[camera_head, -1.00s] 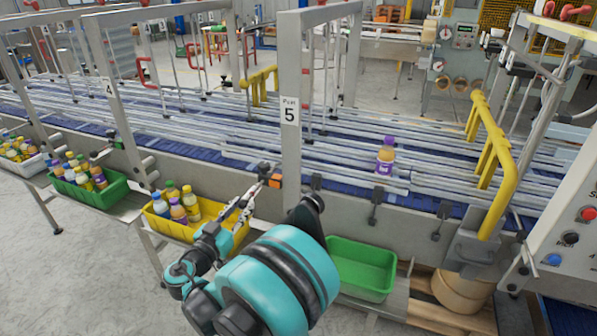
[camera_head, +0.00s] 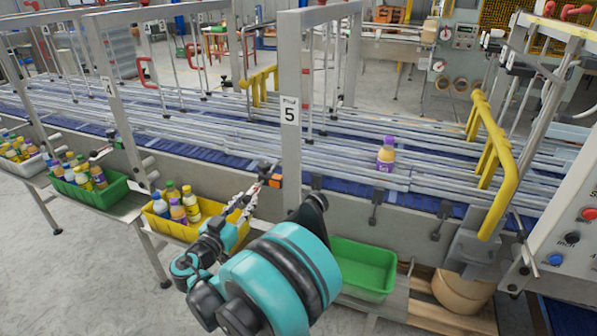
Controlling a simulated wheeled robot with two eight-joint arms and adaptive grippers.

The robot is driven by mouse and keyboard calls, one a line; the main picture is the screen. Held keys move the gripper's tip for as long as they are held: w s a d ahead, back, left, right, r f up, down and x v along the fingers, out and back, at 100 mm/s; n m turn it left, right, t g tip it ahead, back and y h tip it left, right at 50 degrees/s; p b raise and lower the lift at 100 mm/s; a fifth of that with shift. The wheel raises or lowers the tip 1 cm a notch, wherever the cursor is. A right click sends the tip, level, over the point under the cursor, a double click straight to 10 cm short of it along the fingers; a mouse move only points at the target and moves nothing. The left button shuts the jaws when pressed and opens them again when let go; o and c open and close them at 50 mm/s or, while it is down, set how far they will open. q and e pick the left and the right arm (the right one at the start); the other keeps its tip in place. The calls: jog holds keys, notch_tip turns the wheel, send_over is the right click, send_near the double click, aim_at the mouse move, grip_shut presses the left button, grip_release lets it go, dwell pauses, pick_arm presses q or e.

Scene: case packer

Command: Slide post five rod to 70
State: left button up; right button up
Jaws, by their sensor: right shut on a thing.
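Post five (camera_head: 290,120) is a grey upright with a white "5" label, standing at the near side of the conveyor. An orange block (camera_head: 275,181) sits low at the post's left side, where the rod's near end is. The fingers and my arm hide most of the rod and any scale, so no reading is legible. The near guide rail (camera_head: 340,172) runs behind the post. My left gripper is out of view.
A purple-capped bottle (camera_head: 386,155) stands on the conveyor right of the post. Below are a yellow crate (camera_head: 240,230) and a green crate (camera_head: 88,200) with bottles, and an empty green crate (camera_head: 362,268). A yellow railing (camera_head: 490,150) stands at right.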

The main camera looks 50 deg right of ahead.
jog(key=shift+w+d, duration=0.25)
jog(key=shift+d, duration=0.3)
jog(key=o, duration=0.9)
jog(key=shift+o, duration=0.2)
jog(key=v, duration=0.7)
jog(key=shift+b, duration=0.35)
